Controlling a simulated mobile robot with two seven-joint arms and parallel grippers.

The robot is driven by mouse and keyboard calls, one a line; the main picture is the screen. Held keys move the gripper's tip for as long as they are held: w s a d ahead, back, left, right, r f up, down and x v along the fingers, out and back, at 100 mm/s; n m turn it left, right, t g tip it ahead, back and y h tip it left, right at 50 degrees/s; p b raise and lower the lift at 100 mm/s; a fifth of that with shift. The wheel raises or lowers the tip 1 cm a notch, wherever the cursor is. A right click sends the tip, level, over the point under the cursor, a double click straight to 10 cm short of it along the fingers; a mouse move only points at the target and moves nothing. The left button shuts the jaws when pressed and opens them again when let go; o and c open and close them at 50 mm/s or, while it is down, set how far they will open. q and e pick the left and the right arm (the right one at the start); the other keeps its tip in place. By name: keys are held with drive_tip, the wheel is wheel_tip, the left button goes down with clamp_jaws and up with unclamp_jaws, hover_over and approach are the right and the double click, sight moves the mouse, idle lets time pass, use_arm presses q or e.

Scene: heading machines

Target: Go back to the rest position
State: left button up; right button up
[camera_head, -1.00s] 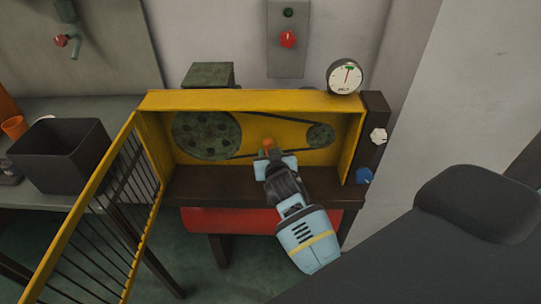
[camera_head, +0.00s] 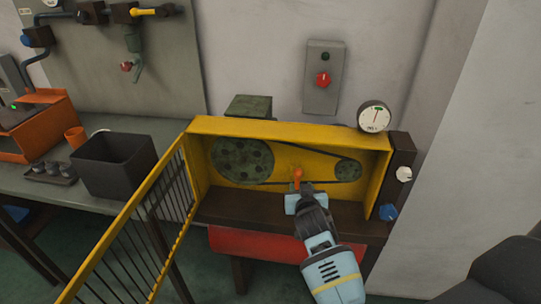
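My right gripper (camera_head: 299,197), pale blue and dark grey, reaches up from the lower right to the front of an open yellow machine housing (camera_head: 290,125). Its fingertips are just below and in front of a small orange-red lever (camera_head: 297,175) inside the housing. I cannot tell whether they touch the lever, or whether the fingers are open or shut. My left gripper is not in view.
The barred yellow guard door (camera_head: 125,225) stands open to the left. Pulleys with a belt (camera_head: 243,161) sit inside the housing. A round gauge (camera_head: 374,117) is on top. A black bin (camera_head: 112,165) stands on the left bench. A control box (camera_head: 322,78) is on the wall.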

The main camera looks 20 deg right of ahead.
drive_tip(key=s+a+f+n+g+y, duration=0.1)
drive_tip(key=s+a+f+n+y, duration=0.1)
drive_tip(key=s+f, duration=0.65)
drive_tip(key=s+a+f+n+g+y, duration=0.1)
drive_tip(key=s+a+f+n+y, duration=0.15)
drive_tip(key=s+f, duration=0.6)
drive_tip(key=s+a+g+y, duration=0.1)
drive_tip(key=s+a, duration=0.2)
drive_tip(key=s, duration=0.9)
drive_tip(key=s+a+f+n+g+y, duration=0.1)
drive_tip(key=s+a, duration=0.3)
drive_tip(key=s, duration=0.8)
drive_tip(key=shift+s+f+g+p, duration=0.2)
drive_tip(key=shift+g+p, duration=0.1)
drive_tip(key=shift+g, duration=0.1)
drive_tip(key=shift+y, duration=0.25)
